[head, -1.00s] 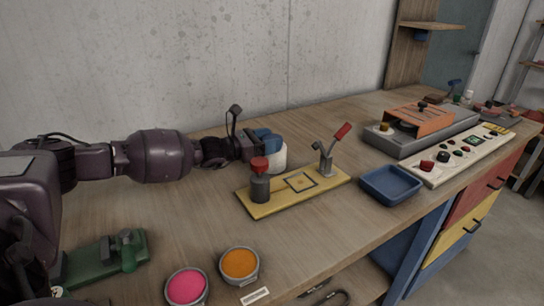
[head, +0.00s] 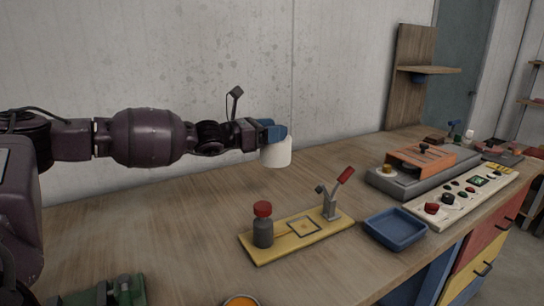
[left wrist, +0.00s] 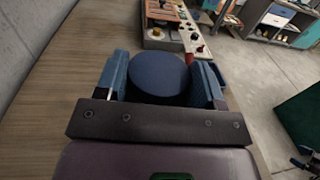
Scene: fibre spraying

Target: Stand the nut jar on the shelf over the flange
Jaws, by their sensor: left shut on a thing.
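My left gripper (head: 270,132) is shut on the nut jar (head: 277,153), a white jar held upright above the bench near the wall. In the left wrist view its round dark blue lid (left wrist: 159,78) sits between the two blue fingers of the left gripper (left wrist: 162,84). The wooden shelf (head: 432,70) juts from an upright board at the back right, well to the right of the jar. The shelf's top looks bare. My right gripper is not in view.
A yellow board (head: 284,244) with a red-capped bottle (head: 263,225) and a red-handled lever (head: 341,185) lies in front of the jar. A blue tray (head: 396,230), a grey-orange machine (head: 417,163) and a control panel (head: 464,196) stand to the right.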

